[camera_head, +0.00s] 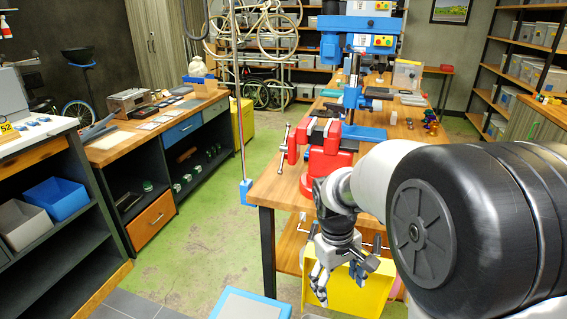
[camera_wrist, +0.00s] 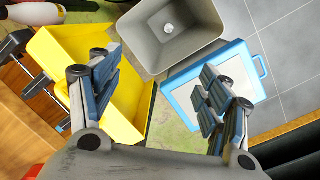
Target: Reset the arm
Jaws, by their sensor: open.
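My gripper (camera_head: 322,283) hangs pointing down at the front of the workbench, just below the height of its wooden top (camera_head: 268,188). In the wrist view its two fingers stand wide apart with nothing between them. My gripper (camera_wrist: 158,95) is open and empty. Below it in the wrist view are a yellow bin (camera_wrist: 128,88), a grey bin (camera_wrist: 150,48) and a blue-rimmed box (camera_wrist: 255,53). The fingers overlap parts of the yellow bin and the blue-rimmed box in that view. I cannot tell how far above them the fingers are.
A red vise (camera_head: 327,163) is mounted at the workbench's near end, close behind my wrist. A blue drill press (camera_head: 352,100) stands farther back. A side counter (camera_head: 110,148) runs along the left. Green floor (camera_head: 205,235) between the benches is clear.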

